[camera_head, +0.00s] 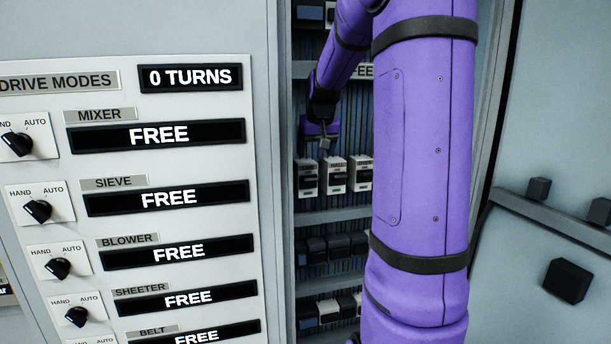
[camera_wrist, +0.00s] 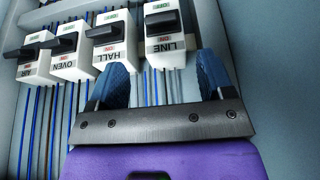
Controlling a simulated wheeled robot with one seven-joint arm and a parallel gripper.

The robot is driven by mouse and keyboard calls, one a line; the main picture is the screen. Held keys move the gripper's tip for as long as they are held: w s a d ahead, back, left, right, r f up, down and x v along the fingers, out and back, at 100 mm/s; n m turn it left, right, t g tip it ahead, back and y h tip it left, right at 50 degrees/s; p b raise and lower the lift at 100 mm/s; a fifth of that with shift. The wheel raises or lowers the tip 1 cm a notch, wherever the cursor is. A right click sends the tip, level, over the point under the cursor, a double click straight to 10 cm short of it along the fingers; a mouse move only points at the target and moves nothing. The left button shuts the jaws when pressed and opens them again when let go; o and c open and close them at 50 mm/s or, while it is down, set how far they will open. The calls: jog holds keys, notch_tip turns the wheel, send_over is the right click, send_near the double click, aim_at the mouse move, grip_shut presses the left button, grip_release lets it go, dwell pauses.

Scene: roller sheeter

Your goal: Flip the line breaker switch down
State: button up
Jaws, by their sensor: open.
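The line breaker (camera_wrist: 166,50) is a white block with a black switch lever (camera_wrist: 162,20), lettered LINE, upside down in the wrist view. It seems to be the leftmost white breaker (camera_head: 307,178) in the head view. I cannot tell for sure which way its lever is set. My gripper (camera_wrist: 161,80) is open and empty, its two blue-grey fingers apart and pointing toward the breaker row. The line breaker lies ahead of the gap between the fingers, with no clear contact. In the head view my gripper (camera_head: 325,142) is small, just above the breakers.
The hall breaker (camera_wrist: 108,45), oven breaker (camera_wrist: 72,62) and air breaker (camera_wrist: 35,65) stand close beside it. Blue wires run behind them. A panel with drive mode knobs (camera_head: 38,210) is left of the cabinet opening, and a grey door (camera_head: 560,120) is at right.

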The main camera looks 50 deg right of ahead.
aim_at(311, 176)
jog(key=x, duration=0.9)
jog(key=shift+w+f, duration=0.15)
jog(key=shift+f, duration=0.25)
jog(key=c, duration=0.9)
